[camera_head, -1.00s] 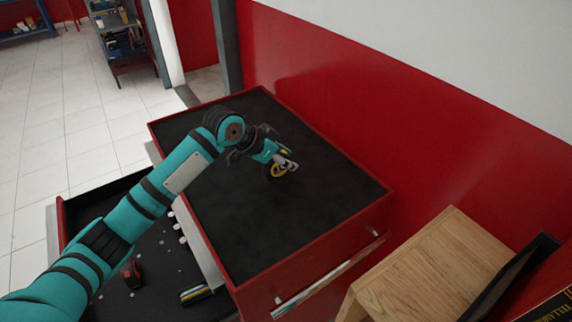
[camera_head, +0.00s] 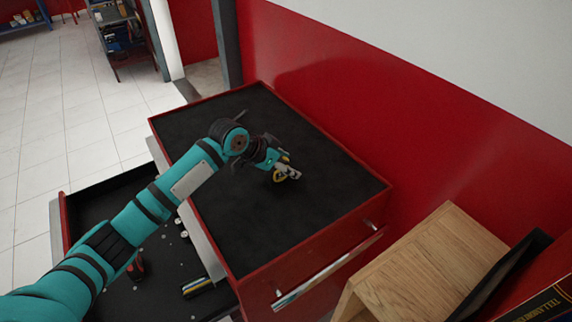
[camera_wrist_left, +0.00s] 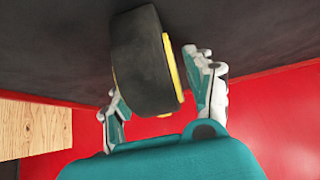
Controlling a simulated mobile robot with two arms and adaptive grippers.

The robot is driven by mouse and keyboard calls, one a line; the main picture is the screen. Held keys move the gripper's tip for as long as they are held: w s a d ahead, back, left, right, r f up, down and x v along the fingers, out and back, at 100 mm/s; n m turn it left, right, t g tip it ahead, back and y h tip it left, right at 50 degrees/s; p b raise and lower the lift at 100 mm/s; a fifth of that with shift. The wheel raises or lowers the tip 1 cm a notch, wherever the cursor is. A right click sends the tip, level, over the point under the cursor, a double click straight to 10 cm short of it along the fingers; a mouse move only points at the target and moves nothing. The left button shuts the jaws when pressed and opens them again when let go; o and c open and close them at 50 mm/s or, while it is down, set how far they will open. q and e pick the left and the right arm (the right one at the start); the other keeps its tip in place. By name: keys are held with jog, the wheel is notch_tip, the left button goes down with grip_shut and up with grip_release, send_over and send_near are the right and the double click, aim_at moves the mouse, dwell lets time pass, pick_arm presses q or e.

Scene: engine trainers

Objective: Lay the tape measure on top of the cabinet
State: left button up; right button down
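The tape measure (camera_head: 279,177), black with yellow, is at my left gripper (camera_head: 283,168), over the middle of the cabinet's black top (camera_head: 300,208). In the left wrist view the tape measure (camera_wrist_left: 143,62) sits between the two fingers of the gripper (camera_wrist_left: 160,95), its yellow side facing the right finger. The left finger is partly hidden behind it. My right gripper is not in view.
An open drawer (camera_head: 87,200) at the left holds several small items, including a dark red item (camera_head: 136,268) and a striped item (camera_head: 198,287). A wooden box (camera_head: 425,262) stands at the right. A red wall (camera_head: 400,125) runs behind the cabinet. Much of its top is clear.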

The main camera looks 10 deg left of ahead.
pick_arm(q)
jog(key=shift+r, duration=0.1)
jog(key=shift+s+a+r, duration=0.1)
jog(key=shift+a+r, duration=0.05)
jog(key=shift+r, duration=0.05)
jog(key=b+v, duration=0.1)
jog(key=v, duration=1)
jog(key=shift+b, duration=0.4)
jog(key=shift+s+a+r, duration=0.1)
jog(key=shift+s+r, duration=0.05)
jog(key=shift+r, duration=0.1)
